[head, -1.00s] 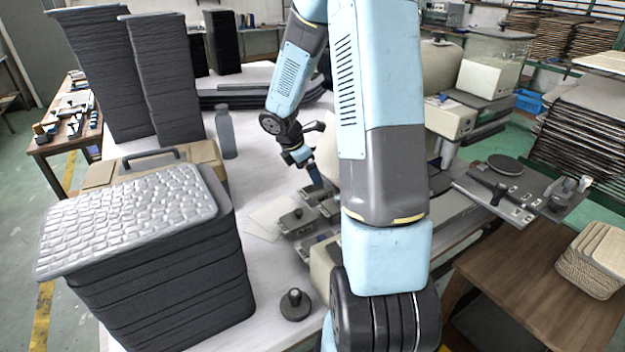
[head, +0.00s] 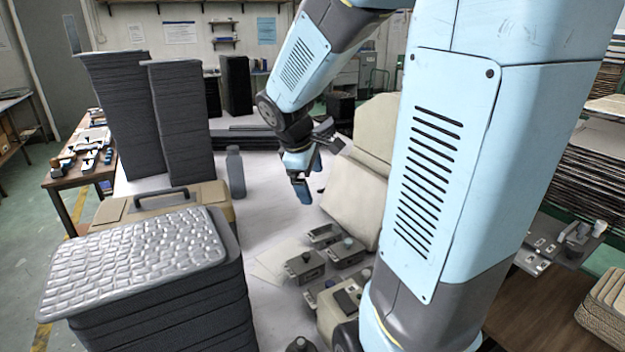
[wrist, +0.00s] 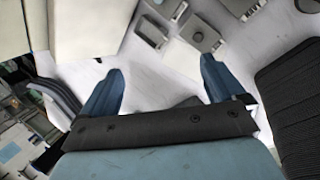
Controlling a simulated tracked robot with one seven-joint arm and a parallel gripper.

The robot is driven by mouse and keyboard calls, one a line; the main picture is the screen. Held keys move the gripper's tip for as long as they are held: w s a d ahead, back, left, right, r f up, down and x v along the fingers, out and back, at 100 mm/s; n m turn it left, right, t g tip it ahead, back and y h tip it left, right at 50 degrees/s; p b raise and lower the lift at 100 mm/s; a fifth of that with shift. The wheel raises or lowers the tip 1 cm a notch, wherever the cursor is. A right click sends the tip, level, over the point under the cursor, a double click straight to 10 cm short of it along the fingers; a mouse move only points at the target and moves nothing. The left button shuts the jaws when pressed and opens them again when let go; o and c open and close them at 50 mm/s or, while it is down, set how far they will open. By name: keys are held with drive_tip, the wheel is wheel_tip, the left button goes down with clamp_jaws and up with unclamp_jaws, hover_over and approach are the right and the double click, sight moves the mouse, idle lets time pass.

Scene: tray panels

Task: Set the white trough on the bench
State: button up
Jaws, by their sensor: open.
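I cannot pick out a white trough for certain in either current view. The bench (head: 262,222) has a whitish top running back through the middle of the head view. My gripper (head: 302,190) hangs above it, left of a large cream-coloured block. In the wrist view my gripper (wrist: 160,80) has its two blue fingers spread wide, with only pale bench surface between them and nothing held. My arm hides part of the bench's right side in the head view.
A stack of dark trays topped by a silvery textured panel (head: 140,255) stands front left. Behind it are a tan case (head: 165,205) and tall dark stacks (head: 180,120). Grey fixtures (head: 305,265) and the cream block (head: 352,200) crowd the right. Bare bench lies between.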

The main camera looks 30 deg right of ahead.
drive_tip(key=s+a+r+m+t+y, duration=0.1)
drive_tip(key=s+a+r+m+y, duration=0.1)
drive_tip(key=s, duration=0.5)
drive_tip(key=s+a+r+m+t+y, duration=0.2)
drive_tip(key=s+a+r+m, duration=0.3)
drive_tip(key=s+r+m, duration=0.1)
drive_tip(key=shift+s+a+r+m+t, duration=0.15)
drive_tip(key=shift+s+r+m+t, duration=0.15)
drive_tip(key=shift+s+m, duration=0.6)
